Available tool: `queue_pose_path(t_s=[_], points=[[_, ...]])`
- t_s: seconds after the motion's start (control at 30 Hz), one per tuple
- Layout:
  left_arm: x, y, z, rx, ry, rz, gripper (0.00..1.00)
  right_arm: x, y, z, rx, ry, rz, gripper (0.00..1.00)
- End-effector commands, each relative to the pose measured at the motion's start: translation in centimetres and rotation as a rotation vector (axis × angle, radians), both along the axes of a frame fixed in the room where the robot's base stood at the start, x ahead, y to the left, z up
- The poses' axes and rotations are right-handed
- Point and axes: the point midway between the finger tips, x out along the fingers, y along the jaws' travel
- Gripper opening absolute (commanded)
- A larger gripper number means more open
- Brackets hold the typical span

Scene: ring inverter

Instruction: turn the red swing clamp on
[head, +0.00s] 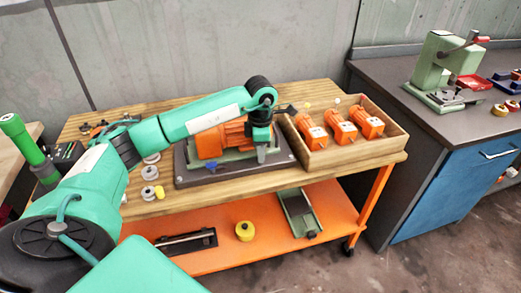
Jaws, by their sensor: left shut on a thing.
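My left gripper (262,156) points down over the right end of a dark fixture plate (190,178) on the wooden cart. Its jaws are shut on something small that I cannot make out. An orange motor (222,139) sits on a green base on the plate, just left of the gripper. A small blue knob (211,167) is at the front of the base. I cannot pick out the red swing clamp; the gripper and wrist cover that side of the fixture. My right gripper is not in view.
A wooden box (352,156) with orange motors stands close to the right of the gripper. Pale round parts (150,172) lie left of the plate. A green press (437,70) stands on the dark bench at right. The cart's orange lower shelf (270,222) holds a yellow roll (245,231).

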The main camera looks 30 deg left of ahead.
Motion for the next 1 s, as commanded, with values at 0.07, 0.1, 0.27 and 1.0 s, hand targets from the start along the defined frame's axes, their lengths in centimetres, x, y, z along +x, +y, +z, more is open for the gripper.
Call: queue_pose_path(t_s=[0.07, 0.1, 0.27, 1.0], points=[[0.04, 0.07, 0.09, 0.001, -0.002, 0.052, 0.08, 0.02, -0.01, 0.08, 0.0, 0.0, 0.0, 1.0], [0.04, 0.07, 0.09, 0.001, -0.002, 0.076, 0.08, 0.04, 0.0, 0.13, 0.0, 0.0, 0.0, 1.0], [0.04, 0.07, 0.1, 0.001, -0.002, 0.153, 0.08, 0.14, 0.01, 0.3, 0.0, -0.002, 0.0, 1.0], [0.07, 0.06, 0.13, 0.001, -0.002, 0.226, 0.35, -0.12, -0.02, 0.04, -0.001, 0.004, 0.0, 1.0]])
